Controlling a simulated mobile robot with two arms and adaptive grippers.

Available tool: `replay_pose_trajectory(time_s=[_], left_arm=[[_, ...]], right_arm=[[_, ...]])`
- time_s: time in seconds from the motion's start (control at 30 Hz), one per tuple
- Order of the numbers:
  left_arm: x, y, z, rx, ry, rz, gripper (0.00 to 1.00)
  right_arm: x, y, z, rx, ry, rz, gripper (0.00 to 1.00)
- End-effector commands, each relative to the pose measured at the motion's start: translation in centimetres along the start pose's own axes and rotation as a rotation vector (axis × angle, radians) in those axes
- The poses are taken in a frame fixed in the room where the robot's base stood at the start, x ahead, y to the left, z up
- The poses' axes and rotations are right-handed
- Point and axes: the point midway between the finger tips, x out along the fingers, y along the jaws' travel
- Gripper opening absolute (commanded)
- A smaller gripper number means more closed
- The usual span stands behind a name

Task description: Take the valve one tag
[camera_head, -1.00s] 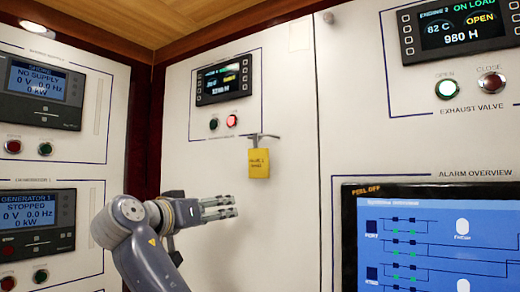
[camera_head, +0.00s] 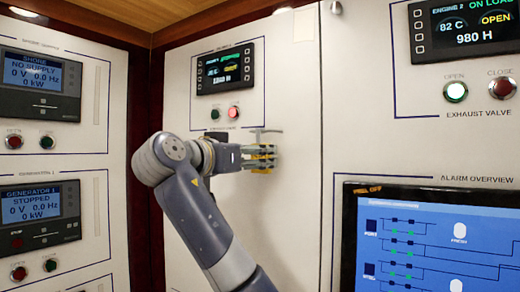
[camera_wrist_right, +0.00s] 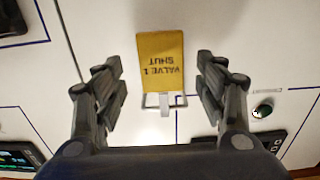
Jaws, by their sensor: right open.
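The yellow valve one tag (camera_wrist_right: 161,62) hangs from a small metal hook (camera_wrist_right: 163,103) on the white panel. In the right wrist view it reads "VALVE 1 SHUT" upside down. My right gripper (camera_wrist_right: 161,88) is open, with one finger on each side of the tag and a gap to it on both sides. In the head view the right gripper (camera_head: 262,158) is in front of the tag (camera_head: 262,170) and hides most of it. My left gripper is not in view.
An engine display (camera_head: 225,69) with two buttons below it is above the hook. A large alarm overview screen (camera_head: 440,240) is at the lower right. Shore and generator panels (camera_head: 40,84) are on the left. The panel below the tag is bare.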

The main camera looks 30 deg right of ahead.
Motion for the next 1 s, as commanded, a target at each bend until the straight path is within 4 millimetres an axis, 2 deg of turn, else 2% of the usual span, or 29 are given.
replay_pose_trajectory(time_s=[0.03,0.2,0.57,0.77,0.8,1.0], left_arm=[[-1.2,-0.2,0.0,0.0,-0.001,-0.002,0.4],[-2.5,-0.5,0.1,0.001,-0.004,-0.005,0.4],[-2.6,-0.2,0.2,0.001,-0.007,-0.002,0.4],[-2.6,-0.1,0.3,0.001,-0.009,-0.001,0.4],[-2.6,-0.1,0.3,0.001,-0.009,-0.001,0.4],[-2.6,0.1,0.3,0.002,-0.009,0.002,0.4]], right_arm=[[0.7,-0.1,-0.6,-0.003,0.0,0.003,0.65],[2.6,-0.2,-0.3,-0.002,0.0,0.004,0.65],[3.3,-0.2,0.1,-0.001,0.0,0.0,0.65],[3.3,-0.2,0.1,-0.001,0.0,0.001,0.2],[3.3,-0.2,0.1,-0.001,0.0,0.001,0.17],[3.3,-0.2,0.1,-0.001,0.0,0.001,0.17]])
